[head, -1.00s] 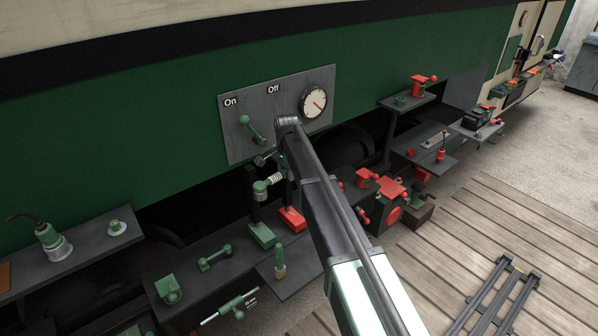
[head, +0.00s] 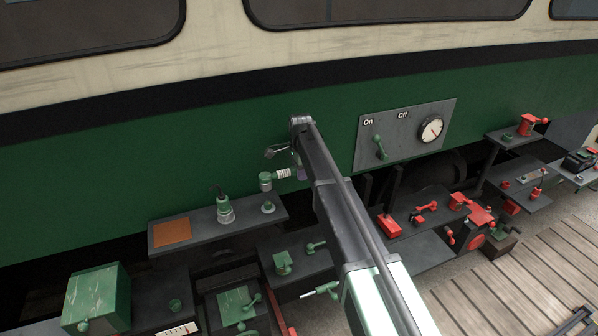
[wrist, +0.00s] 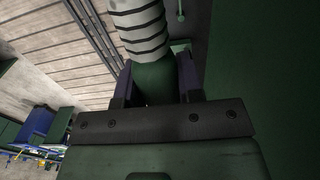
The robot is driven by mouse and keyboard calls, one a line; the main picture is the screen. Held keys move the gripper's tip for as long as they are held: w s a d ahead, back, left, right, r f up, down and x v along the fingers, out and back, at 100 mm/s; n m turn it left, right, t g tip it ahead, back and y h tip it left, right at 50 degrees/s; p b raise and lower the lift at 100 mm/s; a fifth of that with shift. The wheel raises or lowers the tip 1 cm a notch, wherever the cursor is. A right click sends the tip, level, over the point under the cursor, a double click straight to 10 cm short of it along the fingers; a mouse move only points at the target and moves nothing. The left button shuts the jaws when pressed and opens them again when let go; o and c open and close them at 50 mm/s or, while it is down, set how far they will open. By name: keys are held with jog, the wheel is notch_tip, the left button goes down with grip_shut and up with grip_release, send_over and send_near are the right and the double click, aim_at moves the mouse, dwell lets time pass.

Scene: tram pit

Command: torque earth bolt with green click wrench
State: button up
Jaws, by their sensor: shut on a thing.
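My gripper (wrist: 155,85) is shut on a green tool with a white, black-ringed sleeve (wrist: 138,20), which I take for the click wrench. On that shelf a green knob on a pale round base (head: 268,208) stands at the right, possibly the earth bolt; I cannot tell for sure. My arm hides much of the gripper in the head view.
The shelf also holds a green fitting with a cable (head: 226,208) and a copper-brown pad (head: 172,231). A green box (head: 97,300) stands lower left. The On/Off panel (head: 405,135) is to the right, with red fittings (head: 470,225) below. The green tram side rises behind.

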jog(key=shift+d, duration=0.2)
jog(key=shift+a+f, duration=0.15)
notch_tip(320, 180, down, 5)
jog(key=b, duration=0.5)
jog(key=shift+f+b, duration=0.15)
jog(key=shift+b, duration=0.15)
jog(key=shift+f+b, duration=1.6)
jog(key=o, duration=0.6)
grip_shut()
